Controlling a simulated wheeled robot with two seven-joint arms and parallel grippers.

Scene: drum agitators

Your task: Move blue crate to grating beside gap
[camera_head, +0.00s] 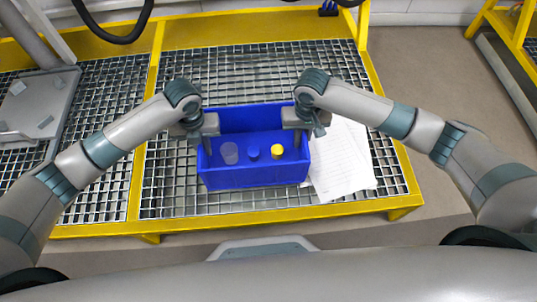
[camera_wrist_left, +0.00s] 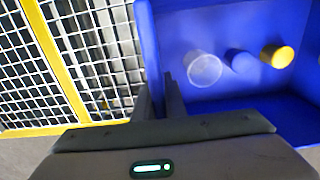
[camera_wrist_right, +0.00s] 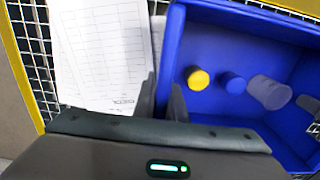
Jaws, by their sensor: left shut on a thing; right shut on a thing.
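The blue crate (camera_head: 253,175) is in the middle of the head view, on or just above the metal grating (camera_head: 180,190); I cannot tell which. Inside it are a translucent cup (camera_head: 229,153), a blue item (camera_head: 253,152) and a yellow-topped item (camera_head: 277,151). My left gripper (camera_head: 207,145) is shut on the crate's left wall, one finger on each side in the left wrist view (camera_wrist_left: 163,95). My right gripper (camera_head: 302,135) is shut on the right wall, which also shows in the right wrist view (camera_wrist_right: 165,92). I cannot make out a gap in the grating.
White printed sheets (camera_head: 343,165) lie on the grating, against the crate's right side. A yellow frame (camera_head: 390,140) edges the grating, and a yellow bar (camera_head: 147,110) divides it on the left. A grey metal plate (camera_head: 35,105) lies at far left. Grating behind the crate is clear.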

